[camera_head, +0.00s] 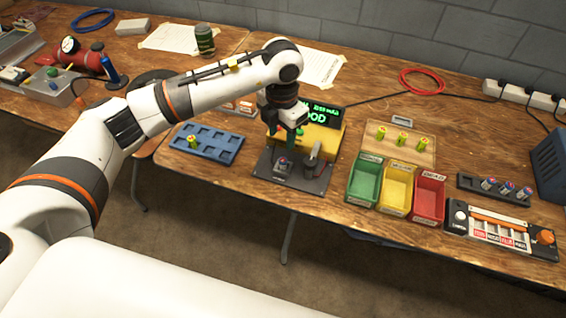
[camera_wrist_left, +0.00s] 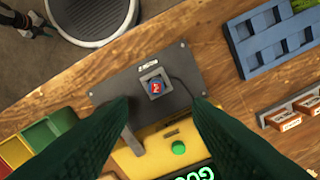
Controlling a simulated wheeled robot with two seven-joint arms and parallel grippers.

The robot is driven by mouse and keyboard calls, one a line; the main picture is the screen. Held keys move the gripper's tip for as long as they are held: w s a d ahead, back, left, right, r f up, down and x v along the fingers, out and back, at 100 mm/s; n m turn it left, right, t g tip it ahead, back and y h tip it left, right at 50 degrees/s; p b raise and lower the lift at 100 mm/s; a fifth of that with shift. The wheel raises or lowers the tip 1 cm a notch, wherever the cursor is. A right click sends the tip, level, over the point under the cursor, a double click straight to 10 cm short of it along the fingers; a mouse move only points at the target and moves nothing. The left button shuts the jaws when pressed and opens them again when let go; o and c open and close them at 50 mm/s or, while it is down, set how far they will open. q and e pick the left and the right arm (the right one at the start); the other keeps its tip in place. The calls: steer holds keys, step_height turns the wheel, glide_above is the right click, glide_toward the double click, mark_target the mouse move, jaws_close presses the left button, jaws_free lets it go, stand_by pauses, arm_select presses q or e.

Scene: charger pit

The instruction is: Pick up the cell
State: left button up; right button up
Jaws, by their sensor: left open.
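In the head view the cell (camera_head: 282,162) sits at the plate's left part, and the tester (camera_head: 322,140) has a lit green screen. My left gripper (camera_head: 290,138) is open and empty above the plate. In the left wrist view its two dark fingers (camera_wrist_left: 160,104) are spread, with the cell between and slightly beyond their tips. My right gripper does not show.
A blue tray (camera_head: 222,145) with one yellow-green cell lies left of the tester. Green, yellow and red bins (camera_head: 430,184) stand right of it, before a wooden board (camera_head: 375,148) with 3 cells. A lever (camera_wrist_left: 131,140) rises beside the holder.

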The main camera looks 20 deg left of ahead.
arm_select(q)
glide_above(283, 160)
step_height(283, 160, down, 4)
steer(key=shift+w+a+f, duration=0.1)
steer(key=shift+a+f, duration=0.05)
step_height(283, 160, down, 5)
steer(key=shift+f+p, duration=0.1)
steer(key=shift+p, duration=0.7)
jaws_close()
step_height(283, 160, up, 10)
steer(key=b, duration=0.1)
